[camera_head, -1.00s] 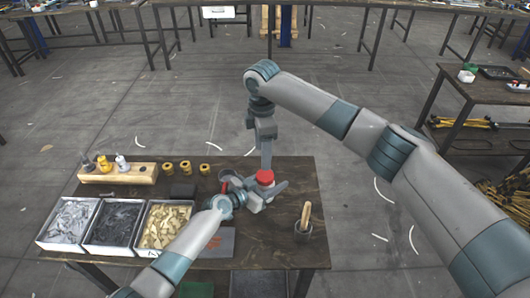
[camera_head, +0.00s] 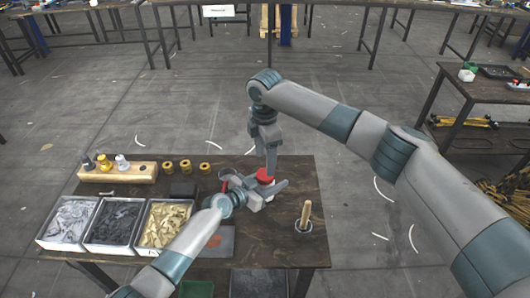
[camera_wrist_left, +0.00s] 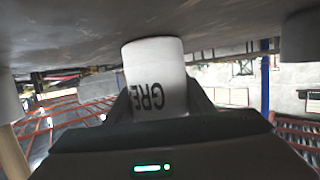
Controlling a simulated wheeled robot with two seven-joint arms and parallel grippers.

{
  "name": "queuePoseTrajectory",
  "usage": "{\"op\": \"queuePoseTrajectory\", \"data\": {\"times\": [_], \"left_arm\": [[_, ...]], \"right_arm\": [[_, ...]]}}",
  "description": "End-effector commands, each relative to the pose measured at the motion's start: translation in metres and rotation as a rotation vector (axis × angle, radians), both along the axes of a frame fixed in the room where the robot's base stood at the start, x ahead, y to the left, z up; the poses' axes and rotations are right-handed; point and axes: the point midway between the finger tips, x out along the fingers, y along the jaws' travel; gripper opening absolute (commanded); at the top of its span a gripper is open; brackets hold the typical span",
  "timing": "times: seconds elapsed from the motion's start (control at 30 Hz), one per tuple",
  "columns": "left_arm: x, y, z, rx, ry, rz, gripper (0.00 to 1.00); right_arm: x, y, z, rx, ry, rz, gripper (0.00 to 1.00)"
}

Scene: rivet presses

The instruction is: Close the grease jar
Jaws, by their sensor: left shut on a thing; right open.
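The grease jar shows in the left wrist view as a white cylinder (camera_wrist_left: 155,75) with upside-down lettering "GRE", between the fingers of my left gripper (camera_wrist_left: 160,100). In the head view my left gripper (camera_head: 266,189) is shut around the jar low over the workbench. A red lid (camera_head: 264,175) shows at the top of the jar, partly covered by a finger. Whether it is seated or turned tight I cannot tell. My right gripper (camera_head: 269,168) points down right at the lid, open, with its fingertips at lid height.
Three bins (camera_head: 108,222) of small parts stand at the left of the bench (camera_head: 265,240). A wooden rack (camera_head: 118,172) and several brass rings (camera_head: 185,166) lie behind. A pot with a wooden handle (camera_head: 306,212) stands at right. A red-rimmed item (camera_head: 229,183) is partly hidden by my left wrist.

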Motion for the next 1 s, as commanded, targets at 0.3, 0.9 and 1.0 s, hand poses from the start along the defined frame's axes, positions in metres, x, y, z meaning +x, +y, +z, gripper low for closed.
{"op": "queuePoseTrajectory", "data": {"times": [0.3, 0.9, 1.0], "left_arm": [[0.0, 0.0, 0.0, 0.0, 0.0, 0.0, 0.0], [0.0, 0.0, 0.0, 0.0, 0.0, 0.0, 0.0], [0.0, 0.0, 0.0, 0.0, 0.0, 0.0, 0.0]], "right_arm": [[-0.001, -0.001, -0.041, -0.002, 0.002, -0.001, 0.59], [0.0, -0.001, -0.057, -0.001, 0.001, -0.001, 0.42], [0.0, -0.001, -0.057, -0.001, 0.001, -0.001, 0.18]]}}
